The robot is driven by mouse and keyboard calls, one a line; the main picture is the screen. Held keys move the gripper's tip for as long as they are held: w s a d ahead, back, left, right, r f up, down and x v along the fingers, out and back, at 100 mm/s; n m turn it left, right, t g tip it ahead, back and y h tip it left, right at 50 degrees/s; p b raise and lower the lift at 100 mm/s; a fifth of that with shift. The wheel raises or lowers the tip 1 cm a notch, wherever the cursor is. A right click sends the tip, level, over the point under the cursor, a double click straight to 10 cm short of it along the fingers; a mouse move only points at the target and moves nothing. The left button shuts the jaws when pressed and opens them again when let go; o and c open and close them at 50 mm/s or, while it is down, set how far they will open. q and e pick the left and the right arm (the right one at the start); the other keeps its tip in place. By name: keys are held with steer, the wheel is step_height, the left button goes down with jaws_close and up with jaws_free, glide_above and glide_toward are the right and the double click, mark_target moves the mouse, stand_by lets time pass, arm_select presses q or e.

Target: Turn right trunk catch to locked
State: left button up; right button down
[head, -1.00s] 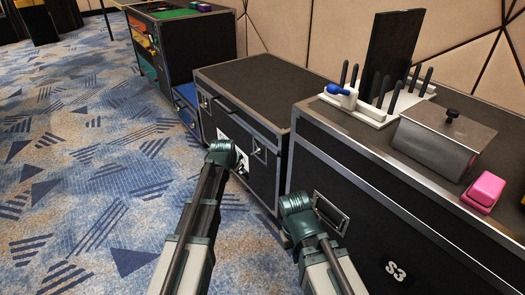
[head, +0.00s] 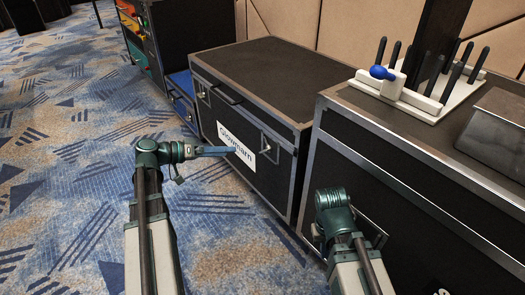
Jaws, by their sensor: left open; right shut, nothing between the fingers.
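The black trunk (head: 262,88) with metal edges stands in the middle. Its front has a white label with dark lettering (head: 236,146), a left catch (head: 203,93) and a right catch (head: 267,146). The right catch is small, beside the label's right end; I cannot tell its lock position. My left gripper (head: 226,151) is open and empty in front of the label, its tip left of the right catch. My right gripper (head: 318,234) is shut and empty, low in front of the case on the right; its fingers are mostly hidden behind the wrist.
A larger black case (head: 420,192) stands right of the trunk, bearing a white rack (head: 420,101) with black pegs and a blue knob, and a grey box (head: 497,126). A case with coloured drawers (head: 140,45) stands at the back left. Carpet is clear at left.

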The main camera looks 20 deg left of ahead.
arm_select(q)
steer(key=b+x, duration=0.3)
steer(key=x, duration=1)
steer(key=shift+w, duration=0.15)
steer(key=shift+d+f, duration=0.1)
steer(key=shift+d, duration=0.05)
steer(key=c, duration=1.4)
